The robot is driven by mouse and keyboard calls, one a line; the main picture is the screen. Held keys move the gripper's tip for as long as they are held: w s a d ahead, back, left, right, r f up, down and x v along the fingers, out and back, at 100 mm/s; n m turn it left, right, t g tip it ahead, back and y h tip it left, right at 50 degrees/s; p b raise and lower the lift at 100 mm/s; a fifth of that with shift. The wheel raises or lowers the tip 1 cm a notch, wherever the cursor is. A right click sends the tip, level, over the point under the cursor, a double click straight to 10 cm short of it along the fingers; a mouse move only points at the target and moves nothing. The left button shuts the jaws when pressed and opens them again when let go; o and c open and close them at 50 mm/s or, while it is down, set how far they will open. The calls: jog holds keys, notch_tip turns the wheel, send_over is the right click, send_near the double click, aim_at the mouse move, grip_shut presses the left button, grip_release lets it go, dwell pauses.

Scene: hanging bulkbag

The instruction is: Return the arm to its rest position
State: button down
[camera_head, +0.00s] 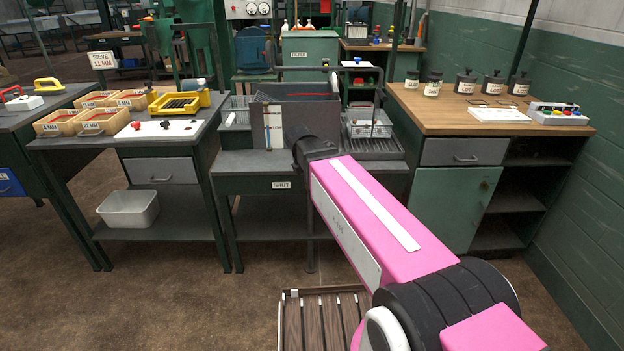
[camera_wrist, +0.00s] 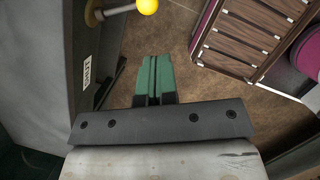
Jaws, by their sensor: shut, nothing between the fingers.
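My gripper (camera_wrist: 154,78) shows in the wrist view with its two green fingers together and nothing between them. It points down past the front of the middle bench, over the brown floor. My pink arm (camera_head: 380,215) reaches forward in the head view toward the middle bench (camera_head: 232,161). Its dark far end is in front of the grey tank (camera_head: 295,108), and my gripper is hidden there. A yellow ball knob (camera_wrist: 148,6) on a metal rod shows at the top of the wrist view, apart from the fingers.
A SHUT label (camera_head: 281,185) is on the middle bench front; it also shows in the wrist view (camera_wrist: 87,72). A slatted wooden platform (camera_head: 322,318) is low in front. Left is a bench with wooden boxes (camera_head: 100,119); right, a wood-topped counter (camera_head: 440,110) with jars.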

jog(key=s+d+f+m+y, duration=0.1)
jog(key=s+d+f+m, duration=0.4)
jog(key=m, duration=0.7)
jog(key=s+d+f+m+g+y, duration=0.1)
jog(key=s+d+f+m+y, duration=0.1)
jog(key=s+d+f+m, duration=0.4)
notch_tip(320, 180, down, 3)
jog(key=d+m, duration=0.1)
jog(key=m, duration=0.4)
jog(key=shift+d+m+g, duration=0.3)
jog(key=shift+d+m, duration=0.05)
jog(key=shift+m, duration=0.05)
